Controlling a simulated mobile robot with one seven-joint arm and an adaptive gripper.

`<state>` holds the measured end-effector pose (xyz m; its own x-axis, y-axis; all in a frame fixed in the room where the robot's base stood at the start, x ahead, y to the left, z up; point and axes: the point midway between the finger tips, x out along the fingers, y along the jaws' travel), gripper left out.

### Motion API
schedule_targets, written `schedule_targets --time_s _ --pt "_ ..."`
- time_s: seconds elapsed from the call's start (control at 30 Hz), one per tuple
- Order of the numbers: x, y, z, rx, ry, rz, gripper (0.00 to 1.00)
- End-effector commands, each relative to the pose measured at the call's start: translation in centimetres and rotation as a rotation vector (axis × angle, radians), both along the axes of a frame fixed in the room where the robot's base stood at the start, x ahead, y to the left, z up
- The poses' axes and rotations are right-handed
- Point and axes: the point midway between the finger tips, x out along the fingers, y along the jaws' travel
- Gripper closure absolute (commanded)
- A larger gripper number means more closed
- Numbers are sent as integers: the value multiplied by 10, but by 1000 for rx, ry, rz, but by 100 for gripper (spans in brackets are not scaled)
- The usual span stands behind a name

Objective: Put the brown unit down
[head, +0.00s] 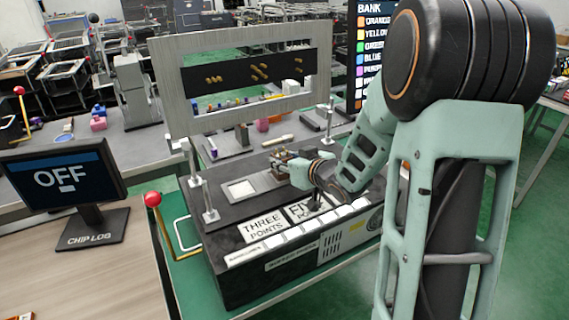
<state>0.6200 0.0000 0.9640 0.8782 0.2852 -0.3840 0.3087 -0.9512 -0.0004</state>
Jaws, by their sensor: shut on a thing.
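A small brown unit (282,157) is at the end of my gripper (290,165), above the dark top of a bench machine (222,271). My gripper is shut on it. The gripper's own body hides part of the unit, and I cannot tell whether the unit touches the machine's top.
A grey frame (178,115) on posts rises behind the gripper. White "THREE POINTS" (262,226) and "FIVE POINTS" labels and a row of white keys line the machine's front. A red-knobbed lever (153,199) and an "OFF" screen (62,178) stand left.

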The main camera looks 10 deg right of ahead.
Motion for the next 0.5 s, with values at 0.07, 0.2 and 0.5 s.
schedule_targets --time_s 0.07,0.2,0.5 --pt "0 0 -1 1 -2 0 94" --pt "0 0 0 1 -2 0 94" --pt "0 0 -4 0 0 0 55"
